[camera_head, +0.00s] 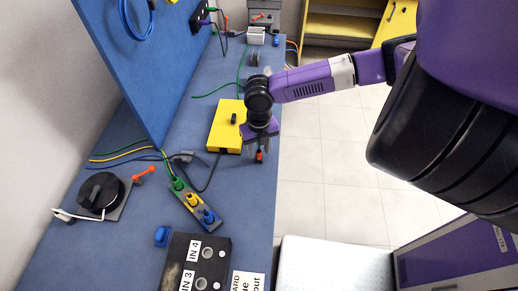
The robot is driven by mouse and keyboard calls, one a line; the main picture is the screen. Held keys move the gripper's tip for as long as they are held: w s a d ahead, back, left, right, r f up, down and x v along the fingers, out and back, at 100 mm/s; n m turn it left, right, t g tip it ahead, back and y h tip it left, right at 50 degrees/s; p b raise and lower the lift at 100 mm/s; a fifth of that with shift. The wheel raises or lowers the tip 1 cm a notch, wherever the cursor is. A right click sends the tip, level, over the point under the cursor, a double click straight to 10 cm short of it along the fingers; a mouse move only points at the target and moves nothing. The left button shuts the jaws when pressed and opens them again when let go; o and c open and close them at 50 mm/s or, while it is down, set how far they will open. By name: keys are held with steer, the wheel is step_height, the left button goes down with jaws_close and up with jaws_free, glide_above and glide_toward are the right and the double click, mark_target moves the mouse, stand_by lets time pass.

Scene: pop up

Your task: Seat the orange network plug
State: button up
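My gripper (261,147) points down at the right edge of the blue bench, just right of the yellow box (215,128). A small red-orange piece (259,156) shows at its fingertips. It is too small to tell whether the fingers are closed on it or it lies below them. An orange plug-like piece (144,174) lies at the left, by the round black dial (101,192). Another orange piece (226,21) is at the far end by the blue panel. I cannot tell which is the network plug, and no matching socket is clearly visible.
A grey strip (206,216) with green, yellow and blue connectors lies mid-bench. A dark panel labelled IN 3 and IN 4 (221,255) is at the front. Loose cables cross the bench. The upright blue panel (135,60) stands left. Tiled floor (325,180) lies right.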

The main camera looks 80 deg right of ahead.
steer(key=shift+r+b, duration=0.5)
steer(key=shift+r, duration=3.4)
